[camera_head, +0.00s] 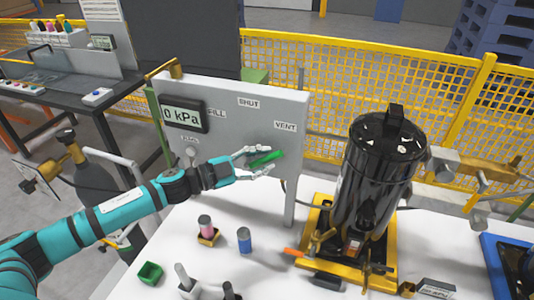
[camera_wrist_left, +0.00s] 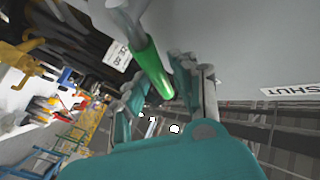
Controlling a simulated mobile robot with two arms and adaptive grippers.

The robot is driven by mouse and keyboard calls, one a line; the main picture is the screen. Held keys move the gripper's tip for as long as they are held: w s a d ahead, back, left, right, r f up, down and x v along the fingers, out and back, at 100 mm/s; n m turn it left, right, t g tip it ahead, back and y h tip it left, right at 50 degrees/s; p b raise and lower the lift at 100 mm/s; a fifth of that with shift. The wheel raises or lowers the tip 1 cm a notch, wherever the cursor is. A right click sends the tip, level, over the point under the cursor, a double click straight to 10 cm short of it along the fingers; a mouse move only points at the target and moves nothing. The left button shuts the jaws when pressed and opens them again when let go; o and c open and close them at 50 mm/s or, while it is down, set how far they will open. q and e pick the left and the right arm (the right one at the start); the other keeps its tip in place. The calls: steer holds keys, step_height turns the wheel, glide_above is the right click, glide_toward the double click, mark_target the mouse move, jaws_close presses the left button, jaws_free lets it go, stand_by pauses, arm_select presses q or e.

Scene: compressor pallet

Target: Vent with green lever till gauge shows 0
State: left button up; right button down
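The green lever (camera_head: 267,159) is on the grey panel (camera_head: 262,113) below the VENT label (camera_head: 285,127), tilted up to the right. My left gripper (camera_head: 266,161) is at the lever, with its fingers spread above and below it and gaps visible. In the left wrist view the green lever (camera_wrist_left: 153,70) lies between the fingers; contact cannot be told. The gauge (camera_head: 183,115) on the panel reads 0 kPa. A FILL label shows beside the gauge, and a SHUT label (camera_head: 248,103) is above. My right gripper is not in view.
A black tank (camera_head: 378,170) stands on a yellow base (camera_head: 319,212) right of the panel. Yellow mesh fencing (camera_head: 330,80) runs behind. A dark bench (camera_head: 60,85) stands at the left.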

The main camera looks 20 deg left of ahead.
arm_select(q)
steer(key=shift+w+d, duration=0.45)
steer(key=shift+d, duration=0.1)
jaws_close()
